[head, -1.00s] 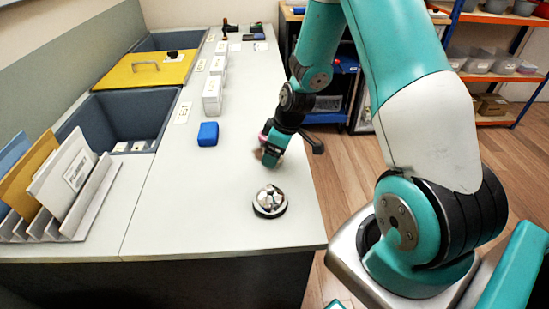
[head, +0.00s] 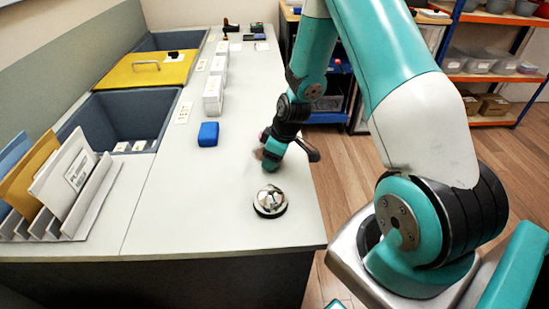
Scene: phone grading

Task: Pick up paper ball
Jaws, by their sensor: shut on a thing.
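My gripper (head: 268,160) is low over the right half of the grey table (head: 190,215), just behind a silver bell (head: 269,201) and right of a blue block (head: 208,134). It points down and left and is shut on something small. Its fingertips are blurred and partly hidden by my wrist. The paper ball is not clearly visible; a faint pale-brown patch shows at the fingertips. I cannot tell whether it touches the table.
A file rack (head: 72,190) with envelopes stands at the left. Blue-grey bins (head: 125,112) and a yellow lid (head: 148,70) line the left edge. White boxes (head: 213,95) stand farther back.

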